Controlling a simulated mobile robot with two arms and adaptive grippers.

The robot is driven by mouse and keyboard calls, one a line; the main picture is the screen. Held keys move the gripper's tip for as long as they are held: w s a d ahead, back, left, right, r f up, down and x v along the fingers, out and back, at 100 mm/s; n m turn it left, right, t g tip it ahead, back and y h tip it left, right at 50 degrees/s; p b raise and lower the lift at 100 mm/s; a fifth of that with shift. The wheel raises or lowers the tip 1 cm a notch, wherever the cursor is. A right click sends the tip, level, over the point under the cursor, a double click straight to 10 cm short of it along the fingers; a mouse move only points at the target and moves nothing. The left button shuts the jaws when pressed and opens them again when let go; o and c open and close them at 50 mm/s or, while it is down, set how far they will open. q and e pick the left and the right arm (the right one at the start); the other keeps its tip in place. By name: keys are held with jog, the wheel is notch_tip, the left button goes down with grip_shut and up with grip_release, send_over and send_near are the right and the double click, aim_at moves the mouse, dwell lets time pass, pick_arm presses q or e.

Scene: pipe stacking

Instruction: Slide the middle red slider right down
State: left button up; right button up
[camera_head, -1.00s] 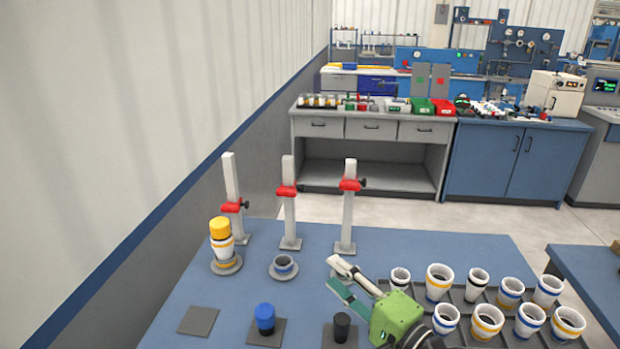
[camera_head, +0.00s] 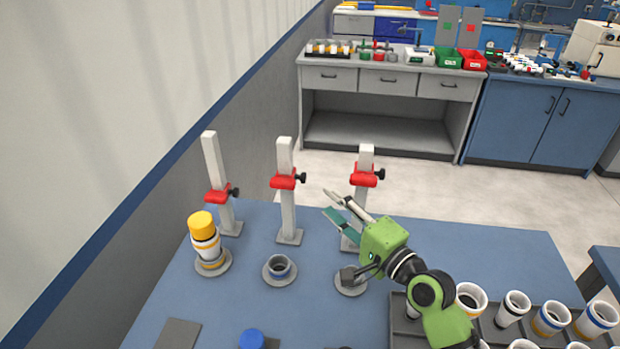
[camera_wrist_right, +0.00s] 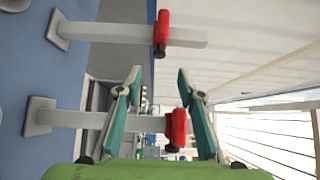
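The middle red slider (camera_head: 287,181) sits on the upper part of the middle white post (camera_head: 286,213), with a black knob at its right. My right gripper (camera_head: 328,202) is open and empty, between the middle and right posts in the head view, its fingers pointing up and left. It partly covers the right post, whose red slider (camera_head: 364,178) sits near the top. In the right wrist view, the middle slider (camera_wrist_right: 161,33) appears above the open fingers (camera_wrist_right: 160,78), apart from them; the right slider (camera_wrist_right: 177,128) appears between them. My left gripper is not in view.
The left post has a lower red slider (camera_head: 217,195). A yellow-topped pipe stack (camera_head: 203,235) and a grey ring (camera_head: 280,267) stand before the posts. Several cups fill a dark tray (camera_head: 403,322) at right. The wall (camera_head: 120,110) is on the left.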

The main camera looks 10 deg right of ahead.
aim_at(305, 179)
jog(key=p+x, duration=0.1)
jog(key=x, duration=0.7)
jog(key=shift+w, duration=0.25)
jog(key=shift+w+a, duration=0.15)
jog(key=shift+w, duration=0.2)
jog(key=shift+w+a+f, duration=0.1)
jog(key=shift+w, duration=0.15)
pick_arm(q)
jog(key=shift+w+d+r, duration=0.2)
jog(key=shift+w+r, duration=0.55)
pick_arm(e)
grip_shut()
